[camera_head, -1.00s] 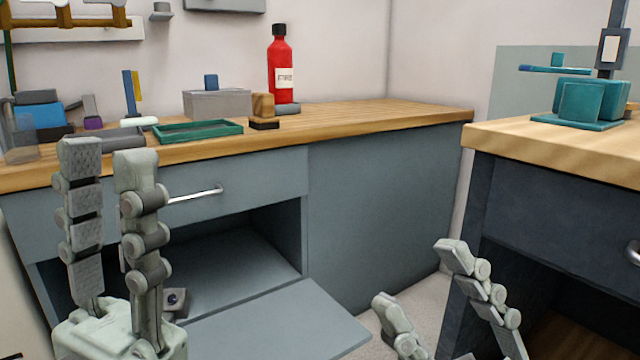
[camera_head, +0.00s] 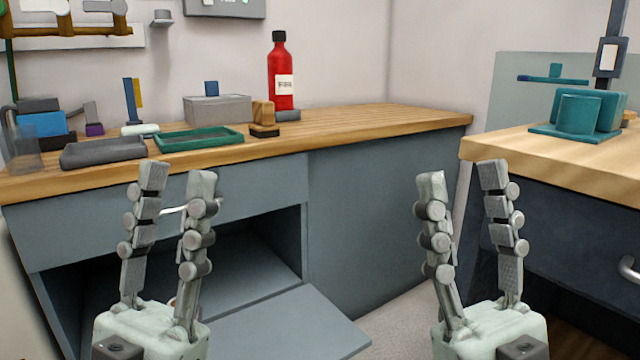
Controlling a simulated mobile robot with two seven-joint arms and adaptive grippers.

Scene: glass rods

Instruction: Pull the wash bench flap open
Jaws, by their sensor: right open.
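The grey-blue wash bench flap (camera_head: 290,325) is folded down and sticks out flat in front of the bench's lower opening. The dark compartment (camera_head: 250,238) behind it is exposed. My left gripper (camera_head: 178,172) stands upright in front of the bench, left of the flap, fingers apart and empty. It hides part of the compartment and of the silver handle (camera_head: 172,211) on the panel above. My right gripper (camera_head: 461,175) is upright and open, empty, to the right of the flap and apart from it.
The wooden bench top (camera_head: 340,128) holds a red bottle (camera_head: 281,75), a green tray (camera_head: 198,138), a dark grey tray (camera_head: 102,152) and a grey box (camera_head: 218,108). A second dark bench (camera_head: 570,220) stands at right. Floor (camera_head: 400,318) shows between the benches.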

